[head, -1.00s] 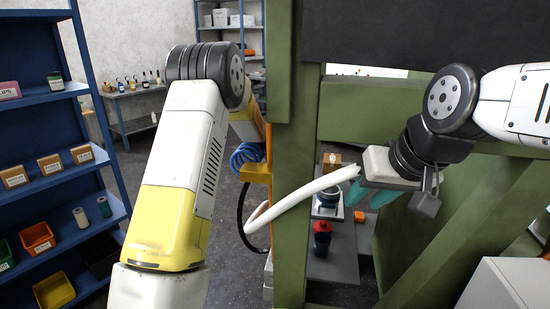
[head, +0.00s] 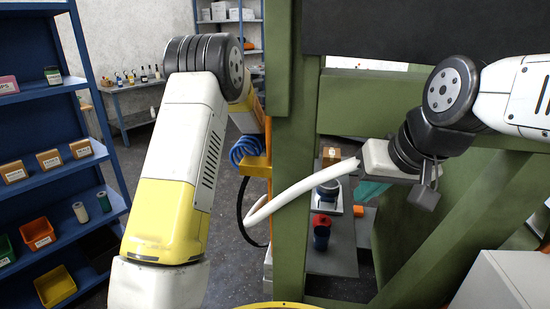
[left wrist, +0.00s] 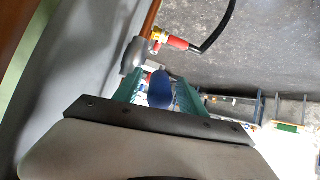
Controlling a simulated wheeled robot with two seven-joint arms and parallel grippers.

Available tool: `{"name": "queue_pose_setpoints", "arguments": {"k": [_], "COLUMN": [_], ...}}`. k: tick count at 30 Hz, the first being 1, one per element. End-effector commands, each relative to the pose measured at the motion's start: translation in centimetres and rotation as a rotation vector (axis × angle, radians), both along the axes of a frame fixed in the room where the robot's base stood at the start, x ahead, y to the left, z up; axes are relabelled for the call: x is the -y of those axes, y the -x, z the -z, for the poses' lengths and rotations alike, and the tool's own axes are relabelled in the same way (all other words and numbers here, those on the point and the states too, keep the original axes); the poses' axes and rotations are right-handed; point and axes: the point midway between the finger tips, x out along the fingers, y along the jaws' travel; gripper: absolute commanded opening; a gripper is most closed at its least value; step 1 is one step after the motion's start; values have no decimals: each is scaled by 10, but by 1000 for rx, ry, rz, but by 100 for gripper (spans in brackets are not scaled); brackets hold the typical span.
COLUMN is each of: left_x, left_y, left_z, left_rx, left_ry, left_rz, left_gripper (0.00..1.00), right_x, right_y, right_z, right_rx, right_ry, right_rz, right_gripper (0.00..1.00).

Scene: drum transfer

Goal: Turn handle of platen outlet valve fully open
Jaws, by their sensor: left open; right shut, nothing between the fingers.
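In the left wrist view, a blue oval piece (left wrist: 160,90), which looks like the valve handle, lies between the two teal fingers of my left gripper (left wrist: 160,92). The gripper is open around it; contact with either finger cannot be made out. A grey fitting (left wrist: 133,55) and a red connector with a brass end (left wrist: 172,40) sit just beyond. In the head view my left gripper is out of sight. My right gripper (head: 370,191) is shut and empty beside the green frame, its teal fingers partly hidden by its own grey body.
A green post (head: 291,150) of the frame stands between my arms. A pale hose (head: 300,190) curves past it. A black hose (left wrist: 217,28) runs from the red connector. A yellow rim (head: 275,306) shows at the bottom. A blue shelf (head: 50,185) with bins stands left.

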Motion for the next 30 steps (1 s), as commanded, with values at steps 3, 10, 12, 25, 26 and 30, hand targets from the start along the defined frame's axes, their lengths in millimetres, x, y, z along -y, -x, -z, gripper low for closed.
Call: {"name": "queue_pose_setpoints", "arguments": {"k": [3,10,12,25,26,30], "left_x": [-1,-6,-7,-9,-10,-23], "left_y": [11,43,50,61,61,63], "left_z": [-10,-33,-39,-44,-43,-13], "left_rx": [3,3,3,1,-1,-84], "left_ry": [1,1,1,0,1,48], "left_rz": [0,0,0,0,-2,-59], "left_gripper": [49,49,49,45,39,11], "right_x": [0,0,0,0,0,0], "right_y": [0,0,0,0,0,0], "right_z": [0,0,0,0,0,0], "right_rx": [0,0,0,0,0,-1], "right_ry": [0,0,0,0,0,0], "right_rz": [0,0,0,0,0,0], "right_gripper": [0,0,0,0,0,0]}}
